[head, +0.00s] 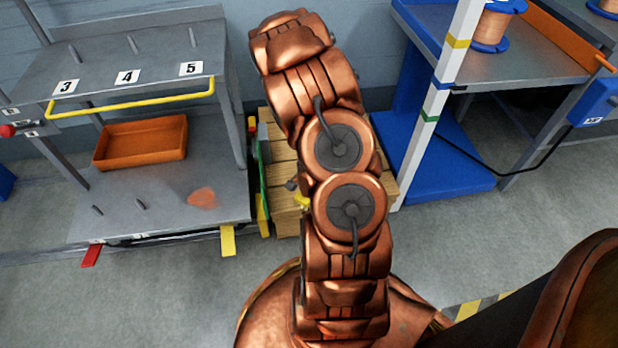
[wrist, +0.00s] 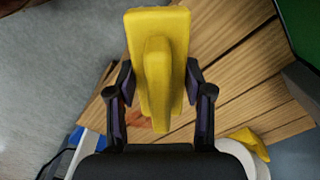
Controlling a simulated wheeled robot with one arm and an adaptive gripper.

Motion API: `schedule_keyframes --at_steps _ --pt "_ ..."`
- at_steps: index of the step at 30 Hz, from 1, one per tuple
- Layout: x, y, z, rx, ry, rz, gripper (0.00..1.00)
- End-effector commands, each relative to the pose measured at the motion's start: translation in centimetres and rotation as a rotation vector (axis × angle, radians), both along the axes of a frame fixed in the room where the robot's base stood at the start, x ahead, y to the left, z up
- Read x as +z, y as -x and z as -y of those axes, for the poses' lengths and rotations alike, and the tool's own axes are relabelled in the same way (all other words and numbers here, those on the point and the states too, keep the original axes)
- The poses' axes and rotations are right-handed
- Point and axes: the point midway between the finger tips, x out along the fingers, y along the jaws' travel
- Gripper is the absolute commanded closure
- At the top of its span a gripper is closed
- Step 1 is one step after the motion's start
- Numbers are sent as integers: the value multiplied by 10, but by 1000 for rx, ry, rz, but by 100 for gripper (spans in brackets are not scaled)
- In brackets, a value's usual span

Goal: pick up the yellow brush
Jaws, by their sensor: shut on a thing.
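The yellow brush (wrist: 172,35) is in the middle of the wrist view, a yellow block with a raised yellow handle. My gripper (wrist: 160,90) has one dark finger on each side of it and is shut on it. The brush is above a wooden slatted surface (wrist: 235,70); I cannot tell how high. In the head view my copper-coloured arm hides the gripper and most of the brush's surroundings. A small yellow bit shows beside the arm there, but I cannot tell what it is.
The wooden slatted surface also shows in the head view (head: 285,185). A grey shelf unit (head: 220,135) with an orange tray (head: 140,143) stands left. A blue-legged workbench (head: 435,160) and a white post (head: 447,75) stand right. A white round thing (wrist: 238,152) lies at the lower right.

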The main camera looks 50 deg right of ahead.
Motion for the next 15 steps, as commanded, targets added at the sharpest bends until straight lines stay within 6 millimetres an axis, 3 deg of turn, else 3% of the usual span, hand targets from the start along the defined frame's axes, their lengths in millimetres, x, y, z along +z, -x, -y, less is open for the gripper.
schedule_keyframes --at_steps 15 --pt "6 47 -35 -3 -3 0 94"
